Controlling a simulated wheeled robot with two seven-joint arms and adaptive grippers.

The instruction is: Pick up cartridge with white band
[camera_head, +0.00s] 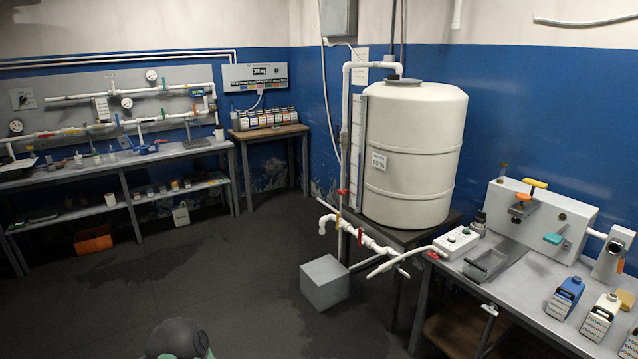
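A row of small cartridge-like containers (264,118) with dark tops and differently coloured bands stands on a wooden-topped table at the back wall. They are too small to tell which has a white band. On the right bench stand a blue container (565,298), a cream one (600,318) and a dark grey one (631,345), each with a pale label; the grey one is cut off by the frame edge. Neither of my grippers is in view. Only a dark rounded part of mine shows at the bottom edge.
A large white tank (413,150) stands on a dark stand, with white pipes and a grey box (324,283) on the floor before it. A long bench (110,163) with pipework runs along the left. An orange bin (93,239) sits below. The middle floor is open.

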